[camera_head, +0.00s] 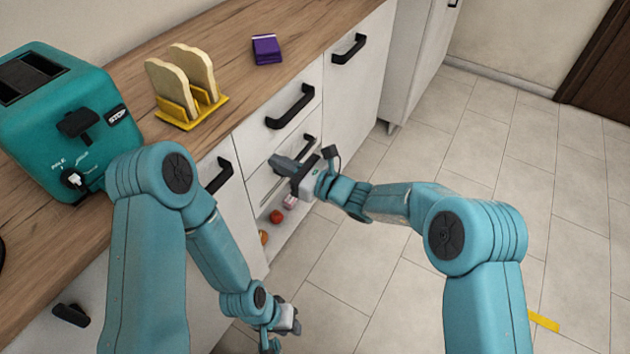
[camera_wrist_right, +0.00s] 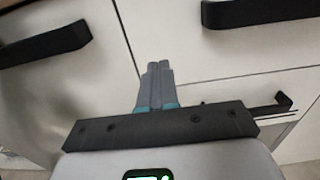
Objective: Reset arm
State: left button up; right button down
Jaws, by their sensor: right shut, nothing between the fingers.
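My right arm reaches in from the right in the head view. Its gripper (camera_head: 280,163) is in front of the white cabinet fronts, near a lower black handle (camera_head: 305,150). In the right wrist view its two grey fingers (camera_wrist_right: 158,72) are together with nothing between them. My left arm hangs down in front of the cabinets. Its gripper (camera_head: 285,325) is low near the floor, seen small and from above, and its fingers are not clear.
The wooden counter (camera_head: 240,28) holds a teal toaster (camera_head: 40,120), a yellow rack (camera_head: 190,112) with bread slices (camera_head: 172,85), and a purple packet (camera_head: 267,48). Small red items (camera_head: 277,216) show low by the cabinet. The tiled floor (camera_head: 480,130) at right is mostly clear.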

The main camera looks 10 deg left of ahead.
jog(key=v, duration=0.8)
jog(key=shift+d+p, duration=0.3)
jog(key=shift+p, duration=0.1)
jog(key=s+d+f+n+g+h, duration=0.3)
jog(key=s+d+f+h, duration=0.15)
jog(key=s+f, duration=0.35)
jog(key=s+d+f+n+g+h, duration=0.3)
jog(key=s+d+f+n+g, duration=0.15)
jog(key=s+f, duration=0.35)
jog(key=s+d+f+n+t+h, duration=0.1)
jog(key=s+d+f+n+h, duration=0.3)
jog(key=d, duration=0.3)
jog(key=s+d+f+n+h, duration=0.2)
jog(key=s+d+f+n, duration=0.35)
jog(key=d, duration=0.25)
notch_tip(320, 180, up, 19)
jog(key=n+t+p, duration=0.1)
jog(key=n+p, duration=0.1)
jog(key=p, duration=1.5)
jog(key=shift+n, duration=0.3)
